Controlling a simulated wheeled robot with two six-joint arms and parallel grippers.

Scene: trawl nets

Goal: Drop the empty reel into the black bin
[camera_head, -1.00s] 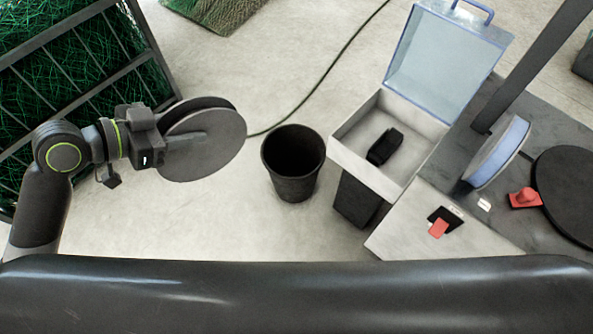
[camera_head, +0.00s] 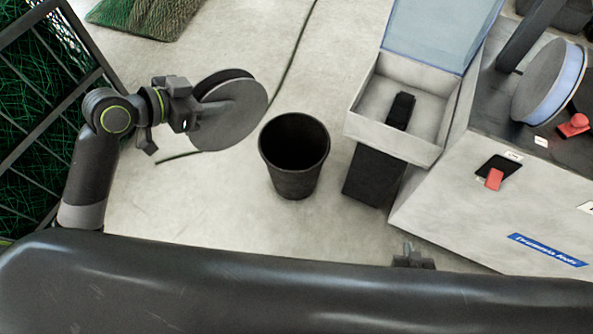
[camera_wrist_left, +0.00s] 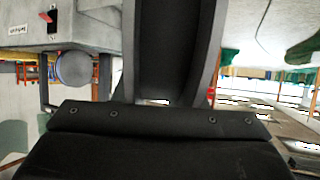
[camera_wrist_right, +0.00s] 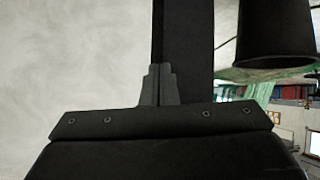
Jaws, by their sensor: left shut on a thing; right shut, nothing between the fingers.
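The empty reel (camera_head: 236,116) is a dark grey spool with two round flanges. My left gripper (camera_head: 200,108) is shut on it and holds it in the air, left of the bin and above its rim in the head view. In the left wrist view the reel (camera_wrist_left: 172,50) fills the middle, with the fingertips hidden. The black bin (camera_head: 294,182) stands upright on the floor, its mouth open and its inside dark. My right gripper (camera_head: 412,256) shows only partly above my dark body in the head view. In the right wrist view its fingers (camera_wrist_right: 157,84) are together and empty; the bin (camera_wrist_right: 275,35) is at upper right.
An open box (camera_head: 392,139) with a clear lid and a black item inside stands right of the bin. A bench (camera_head: 440,215) with a blue-rimmed spool (camera_head: 546,82) is at the right. A cage of green net is at the left.

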